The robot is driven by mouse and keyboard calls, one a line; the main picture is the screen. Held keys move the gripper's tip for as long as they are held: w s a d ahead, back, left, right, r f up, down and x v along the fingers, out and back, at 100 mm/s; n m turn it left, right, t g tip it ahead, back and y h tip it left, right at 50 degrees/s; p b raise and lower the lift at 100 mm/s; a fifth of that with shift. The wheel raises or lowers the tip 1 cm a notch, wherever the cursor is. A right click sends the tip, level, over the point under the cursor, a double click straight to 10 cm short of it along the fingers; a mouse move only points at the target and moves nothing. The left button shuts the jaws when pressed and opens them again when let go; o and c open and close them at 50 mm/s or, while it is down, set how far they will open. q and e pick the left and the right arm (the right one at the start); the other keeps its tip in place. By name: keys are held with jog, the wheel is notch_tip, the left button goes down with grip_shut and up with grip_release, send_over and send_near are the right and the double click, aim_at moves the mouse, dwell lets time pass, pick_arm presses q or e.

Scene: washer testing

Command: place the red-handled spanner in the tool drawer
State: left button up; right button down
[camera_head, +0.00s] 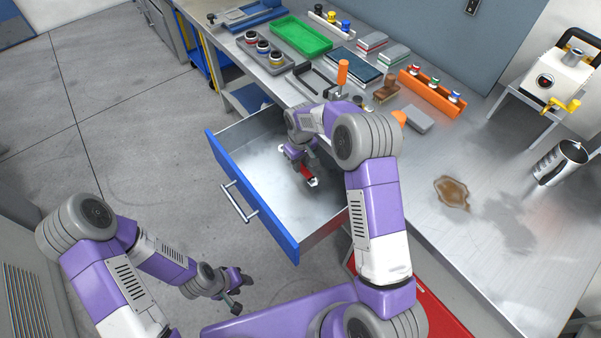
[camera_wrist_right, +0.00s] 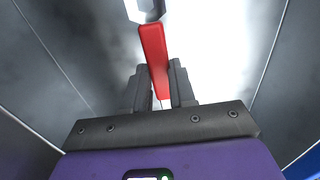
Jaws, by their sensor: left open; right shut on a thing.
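The tool drawer (camera_head: 252,170) is pulled open, with a blue front and a grey metal inside. My right gripper (camera_head: 304,172) is inside the drawer's opening, pointing down. It is shut on the red-handled spanner (camera_head: 308,174). In the right wrist view, the spanner's red handle (camera_wrist_right: 154,55) stands between the fingers of the right gripper (camera_wrist_right: 160,88), and its grey head is cut off by the top edge. I cannot tell whether the spanner touches the drawer floor.
The workbench (camera_head: 420,165) holds a green tray (camera_head: 302,37), an orange rack (camera_head: 432,92), an orange-handled tool (camera_head: 342,74) and a can (camera_head: 560,162). A brown spill (camera_head: 452,192) lies on the bench. The drawer floor around the right gripper looks bare.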

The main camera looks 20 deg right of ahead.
aim_at(300, 177)
notch_tip(300, 177, down, 5)
jog(key=shift+r+b, duration=0.1)
jog(key=shift+b, duration=0.65)
jog(key=c, duration=0.9)
grip_release()
jog(key=shift+f, duration=0.2)
jog(key=shift+c, duration=0.2)
notch_tip(300, 177, up, 12)
jog(key=p, duration=0.4)
jog(key=shift+r, duration=0.15)
jog(key=shift+r, duration=0.1)
